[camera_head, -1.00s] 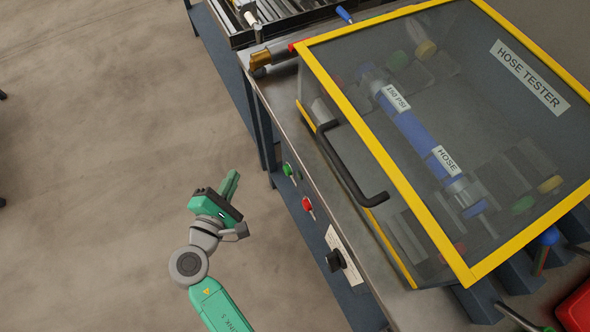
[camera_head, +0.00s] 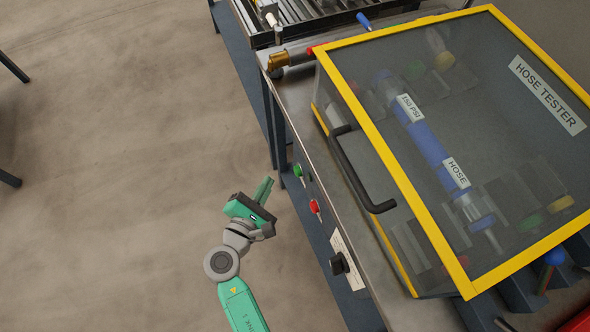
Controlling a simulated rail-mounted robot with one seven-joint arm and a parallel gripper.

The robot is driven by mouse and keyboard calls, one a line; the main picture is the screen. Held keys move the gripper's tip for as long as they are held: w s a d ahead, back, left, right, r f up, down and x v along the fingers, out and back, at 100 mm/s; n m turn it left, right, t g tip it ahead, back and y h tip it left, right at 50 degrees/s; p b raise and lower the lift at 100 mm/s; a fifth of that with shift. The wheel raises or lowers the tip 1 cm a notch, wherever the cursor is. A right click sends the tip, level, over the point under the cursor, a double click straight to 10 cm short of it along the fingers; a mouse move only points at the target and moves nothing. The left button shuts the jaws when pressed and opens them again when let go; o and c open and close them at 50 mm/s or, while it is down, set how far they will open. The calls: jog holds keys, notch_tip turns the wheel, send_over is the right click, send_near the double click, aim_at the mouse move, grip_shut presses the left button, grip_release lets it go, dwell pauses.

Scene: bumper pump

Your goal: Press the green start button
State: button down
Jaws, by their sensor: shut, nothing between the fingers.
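The green start button (camera_head: 298,170) sits on the front panel of the hose tester bench, above a red button (camera_head: 314,206) on the same panel. My gripper (camera_head: 265,188) is shut and empty, with its green fingers together. It is in front of the panel, to the left of and slightly below the green button in the picture. A gap of floor shows between the fingertips and the button, so they look apart. The depth between them is hard to tell.
A black knob (camera_head: 338,264) is lower on the panel. The yellow-framed hose tester cover (camera_head: 400,170) is closed, and its black handle (camera_head: 356,172) sticks out toward the front edge. A roller conveyor (camera_head: 330,16) stands behind. The floor at left (camera_head: 110,180) is clear.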

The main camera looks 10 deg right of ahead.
jog(key=shift+w+d, duration=0.2)
jog(key=shift+d, duration=0.8)
jog(key=shift+w+d, duration=0.2)
jog(key=shift+d, duration=0.75)
jog(key=shift+p, duration=0.3)
jog(key=shift+w+d, duration=0.1)
jog(key=shift+d, duration=0.3)
jog(key=shift+w+d, duration=0.1)
jog(key=shift+d, duration=0.4)
dwell(0.8)
jog(key=shift+s+a, duration=0.2)
jog(key=shift+a, duration=0.7)
jog(key=a, duration=0.2)
jog(key=s+a, duration=0.1)
jog(key=a, duration=0.2)
jog(key=shift+p, duration=0.3)
